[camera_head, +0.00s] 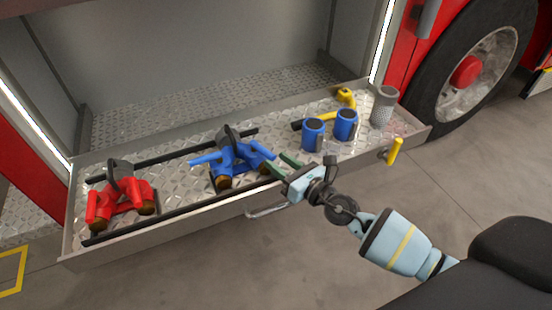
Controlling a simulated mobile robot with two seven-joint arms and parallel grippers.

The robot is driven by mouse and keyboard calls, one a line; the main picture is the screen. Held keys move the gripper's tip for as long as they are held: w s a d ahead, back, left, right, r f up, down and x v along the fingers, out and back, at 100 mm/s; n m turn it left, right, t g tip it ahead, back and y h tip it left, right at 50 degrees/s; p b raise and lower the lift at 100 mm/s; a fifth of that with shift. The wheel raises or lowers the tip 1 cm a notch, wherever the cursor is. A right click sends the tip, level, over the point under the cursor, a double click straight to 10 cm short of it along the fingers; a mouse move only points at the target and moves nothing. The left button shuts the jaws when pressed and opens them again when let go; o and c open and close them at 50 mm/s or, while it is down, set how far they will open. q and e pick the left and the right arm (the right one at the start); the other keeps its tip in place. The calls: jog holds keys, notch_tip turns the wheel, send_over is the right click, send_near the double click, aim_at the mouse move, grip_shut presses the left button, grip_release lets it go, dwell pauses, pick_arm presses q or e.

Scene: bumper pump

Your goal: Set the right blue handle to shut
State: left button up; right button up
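A blue two-way fitting (236,158) with a dark top piece and brown lower ends sits on the metal tray. One blue handle (207,158) sticks out to its left. The right blue handle (262,149) lies on its right side, angled down toward my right gripper. My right gripper (281,164) reaches in from the lower right. Its two green fingers are apart, with their tips close to the fitting's right side. I cannot tell whether they touch it. My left gripper is out of view.
A diamond-plate tray (172,222) with raised edges holds everything. A red fitting (121,198) sits at the left. Two blue cylinders (313,134), a grey perforated cylinder (384,106) and a yellow part (346,97) stand right. A metal bar handle (264,212) juts from the front edge.

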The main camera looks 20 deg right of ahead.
jog(key=v, duration=0.5)
jog(key=shift+s+d, duration=0.15)
jog(key=shift+s, duration=0.15)
jog(key=shift+c, duration=0.2)
jog(key=shift+c, duration=1.1)
jog(key=a+m, duration=0.1)
jog(key=m, duration=0.2)
jog(key=s+a+r+m+h+p, duration=0.1)
jog(key=m, duration=0.2)
jog(key=s+a+m+t+p, duration=0.1)
jog(key=a+m, duration=0.1)
jog(key=m, duration=0.1)
jog(key=shift+r+h, duration=0.25)
jog(key=shift+h, duration=0.15)
grip_shut()
jog(key=shift+s+a+r+m+h+p, duration=0.1)
jog(key=shift+s+a+m+h+p, duration=0.45)
jog(key=shift+m, duration=1.4)
jog(key=shift+s+a+m+h+p, duration=0.25)
jog(key=shift+a+m, duration=0.55)
jog(key=shift+m, duration=1.2)
jog(key=shift+s+a+r+m+h+p, duration=0.1)
jog(key=shift+s+a+m+h+p, duration=0.45)
jog(key=shift+m, duration=1.4)
